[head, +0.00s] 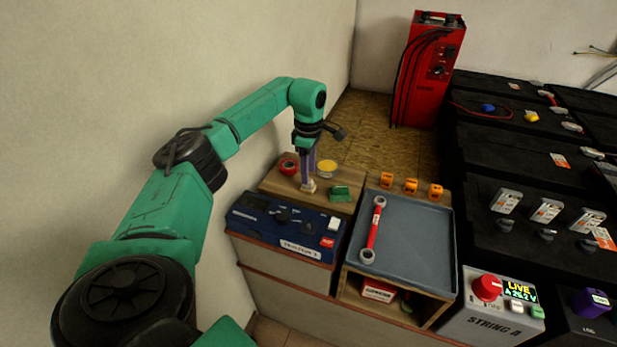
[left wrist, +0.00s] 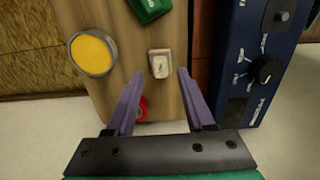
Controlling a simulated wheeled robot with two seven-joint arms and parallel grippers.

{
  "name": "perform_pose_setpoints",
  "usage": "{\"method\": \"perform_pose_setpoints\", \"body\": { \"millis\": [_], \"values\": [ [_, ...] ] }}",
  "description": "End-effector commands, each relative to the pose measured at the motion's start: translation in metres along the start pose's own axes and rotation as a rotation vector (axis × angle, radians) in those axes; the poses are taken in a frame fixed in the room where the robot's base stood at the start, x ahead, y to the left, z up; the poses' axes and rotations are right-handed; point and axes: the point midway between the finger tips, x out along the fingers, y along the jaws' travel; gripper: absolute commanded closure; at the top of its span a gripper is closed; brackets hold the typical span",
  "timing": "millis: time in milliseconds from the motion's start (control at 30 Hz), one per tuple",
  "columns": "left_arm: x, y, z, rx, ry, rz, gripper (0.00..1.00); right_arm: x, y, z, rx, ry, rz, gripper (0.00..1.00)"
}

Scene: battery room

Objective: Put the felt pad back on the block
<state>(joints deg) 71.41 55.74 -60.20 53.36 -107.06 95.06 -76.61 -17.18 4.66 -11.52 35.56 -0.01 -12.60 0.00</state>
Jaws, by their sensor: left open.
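My left gripper (head: 307,172) has purple fingers and points down over the wooden top (head: 281,185) at the back left. It also shows in the left wrist view (left wrist: 160,76), open and empty. A small whitish piece (left wrist: 160,66) with a darker edge lies just ahead of the fingertips, lined up with the gap. It also shows below the fingers in the head view (head: 308,187). A green block-like piece (head: 341,194) lies to its right on the same top. I cannot tell for sure which of these is the felt pad and which the block. My right gripper is not in view.
A yellow-filled round tin (head: 327,168) and a red roll (head: 289,165) stand close to the fingers. A blue meter case (head: 262,213) lies in front. A grey tray (head: 412,252) holds a red wrench (head: 374,230). Black batteries (head: 487,170) fill the right.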

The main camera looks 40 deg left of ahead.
Motion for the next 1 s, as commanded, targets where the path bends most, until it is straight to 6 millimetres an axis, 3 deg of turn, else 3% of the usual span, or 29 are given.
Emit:
{"method": "perform_pose_setpoints", "body": {
  "millis": [33, 200, 333, 1000],
  "values": [
    [-0.017, 0.001, 0.000, 0.000, -0.002, 0.006, 0.46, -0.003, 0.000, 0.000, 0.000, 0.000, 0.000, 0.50],
    [-0.064, 0.001, 0.001, 0.000, -0.002, 0.005, 0.46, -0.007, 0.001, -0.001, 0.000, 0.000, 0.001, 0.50],
    [-0.084, 0.001, 0.001, 0.000, -0.001, 0.002, 0.46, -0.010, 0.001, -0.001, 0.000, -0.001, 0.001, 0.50],
    [-0.088, 0.000, 0.000, 0.000, 0.000, 0.000, 0.46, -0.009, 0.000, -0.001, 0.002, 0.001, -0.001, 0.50]
  ]
}}
